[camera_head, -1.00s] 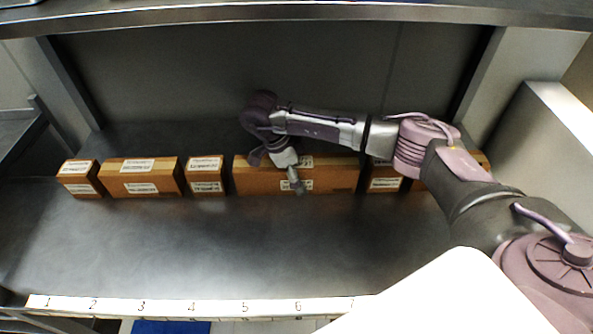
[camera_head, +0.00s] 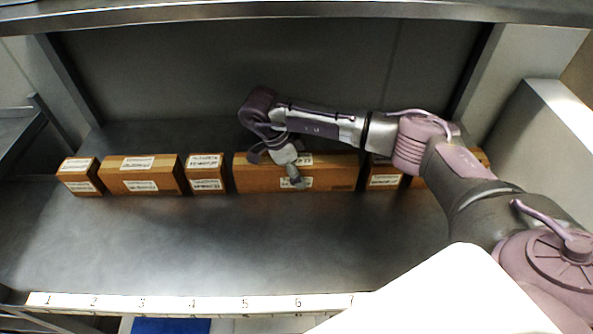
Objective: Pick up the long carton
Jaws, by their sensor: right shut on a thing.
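The long carton (camera_head: 335,178) is the widest brown box in the row, with white labels on its top and front. It stands on the metal shelf (camera_head: 200,245), right of the middle. My right gripper (camera_head: 292,172) reaches down over it from above, with one finger in front of its front face. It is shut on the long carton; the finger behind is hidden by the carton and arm. The carton appears to rest level in the row. My left gripper is not in view.
To the left stand a small carton (camera_head: 207,182), a medium carton (camera_head: 135,184) and another small carton (camera_head: 75,184). A small carton (camera_head: 384,181) stands close on the right, with one more partly behind my arm. An upper shelf (camera_head: 250,11) overhangs. The front shelf area is clear.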

